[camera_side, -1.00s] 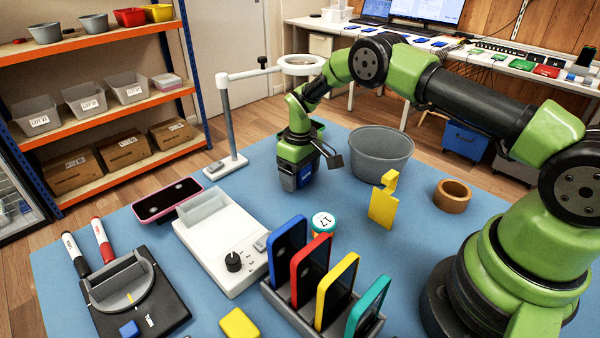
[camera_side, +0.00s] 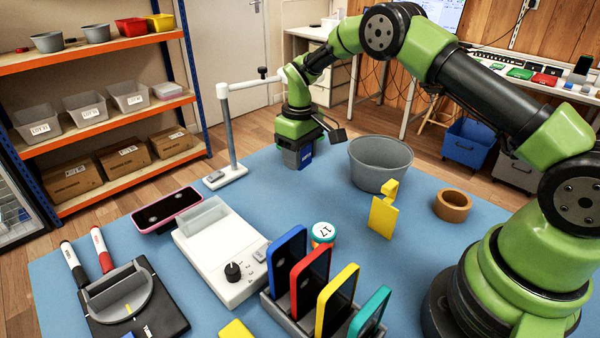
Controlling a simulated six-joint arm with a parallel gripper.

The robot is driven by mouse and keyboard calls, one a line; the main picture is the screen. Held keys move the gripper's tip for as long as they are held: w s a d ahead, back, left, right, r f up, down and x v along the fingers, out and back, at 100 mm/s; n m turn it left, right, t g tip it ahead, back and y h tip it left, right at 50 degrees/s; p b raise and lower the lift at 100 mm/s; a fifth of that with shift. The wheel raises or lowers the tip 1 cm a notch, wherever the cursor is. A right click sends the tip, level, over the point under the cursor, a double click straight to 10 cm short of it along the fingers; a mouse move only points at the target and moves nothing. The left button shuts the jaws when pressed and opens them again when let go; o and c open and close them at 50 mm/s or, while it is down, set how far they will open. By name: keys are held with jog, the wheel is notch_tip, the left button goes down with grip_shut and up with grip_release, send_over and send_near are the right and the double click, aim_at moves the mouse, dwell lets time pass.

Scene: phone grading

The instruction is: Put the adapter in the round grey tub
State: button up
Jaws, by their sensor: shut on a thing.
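The round grey tub (camera_side: 381,165) stands open-topped and upright at the back of the blue mat. My gripper (camera_side: 298,161) points down to the left of the tub, apart from it, and appears raised above the mat. It is shut on a small dark and blue thing (camera_side: 305,158), which I take to be the adapter. The jaws hide much of it, so its full shape cannot be told. The inside bottom of the tub is hidden by its near wall.
A yellow stand (camera_side: 383,214) is in front of the tub, with a brown ring (camera_side: 453,205) to its right. A lamp stand (camera_side: 231,135) rises left of my gripper. Phones in a rack (camera_side: 313,285) and a white device (camera_side: 221,250) fill the front. The mat between gripper and tub is clear.

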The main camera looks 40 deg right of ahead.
aim_at(381, 152)
jog(key=s+d+r+m, duration=0.1)
jog(key=s+d+r, duration=0.1)
jog(key=s+d, duration=0.45)
jog(key=s+d+r, duration=0.1)
jog(key=s+d, duration=0.2)
jog(key=d, duration=0.6)
jog(key=f, duration=0.5)
jog(key=shift+s+d+f, duration=0.15)
jog(key=shift+s+d, duration=0.1)
jog(key=shift+s, duration=0.05)
jog(key=shift+f, duration=2.3)
jog(key=shift+f, duration=0.1)
jog(key=o, duration=0.9)
